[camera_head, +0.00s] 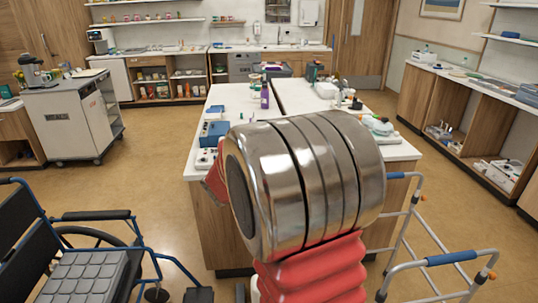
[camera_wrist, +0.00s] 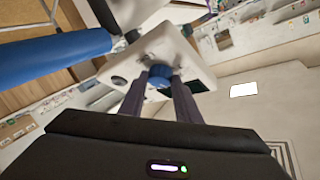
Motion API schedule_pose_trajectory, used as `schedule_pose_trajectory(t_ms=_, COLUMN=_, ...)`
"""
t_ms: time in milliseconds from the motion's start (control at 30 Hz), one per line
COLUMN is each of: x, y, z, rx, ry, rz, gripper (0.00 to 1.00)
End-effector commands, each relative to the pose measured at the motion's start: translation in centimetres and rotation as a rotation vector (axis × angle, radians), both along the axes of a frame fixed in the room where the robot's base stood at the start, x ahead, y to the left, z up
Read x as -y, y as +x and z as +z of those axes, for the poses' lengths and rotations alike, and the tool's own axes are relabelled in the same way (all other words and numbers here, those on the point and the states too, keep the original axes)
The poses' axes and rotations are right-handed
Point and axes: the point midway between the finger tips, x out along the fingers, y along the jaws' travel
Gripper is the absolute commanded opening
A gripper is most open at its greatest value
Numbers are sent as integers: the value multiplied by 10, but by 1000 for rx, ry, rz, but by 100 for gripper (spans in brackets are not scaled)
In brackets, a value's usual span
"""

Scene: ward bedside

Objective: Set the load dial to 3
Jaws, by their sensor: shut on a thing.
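In the wrist view, a white device (camera_wrist: 200,66) fills the upper middle, tilted in the picture. A round blue dial (camera_wrist: 160,72) sits on its near face. My gripper (camera_wrist: 161,82) reaches up to the dial, with one dark finger on each side, shut on it. The dial's marks and pointer are too small to read, so its setting cannot be told. In the head view, my arm's metal and red section covers the middle of the picture and hides my gripper; I cannot make out the dial there.
In the wrist view, a thick blue cylinder (camera_wrist: 50,58) lies close at the left. In the head view, a white counter (camera_head: 235,98) with several items stands behind my arm. A walker (camera_head: 455,257) is at the right, a wheelchair (camera_head: 85,275) at the lower left.

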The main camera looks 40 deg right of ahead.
Motion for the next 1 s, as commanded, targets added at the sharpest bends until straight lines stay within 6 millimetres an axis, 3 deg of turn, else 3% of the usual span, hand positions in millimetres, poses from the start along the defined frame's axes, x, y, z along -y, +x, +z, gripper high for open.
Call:
schedule_pose_trajectory(t_ms=767, x=4, y=-3, z=0, rx=54, ry=82, rz=-88, gripper=7)
schedule_pose_trajectory(t_ms=800, x=4, y=-3, z=0, rx=54, ry=82, rz=-88, gripper=30)
schedule_pose_trajectory(t_ms=1000, x=3, y=-2, z=1, rx=55, ry=82, rz=-84, gripper=44)
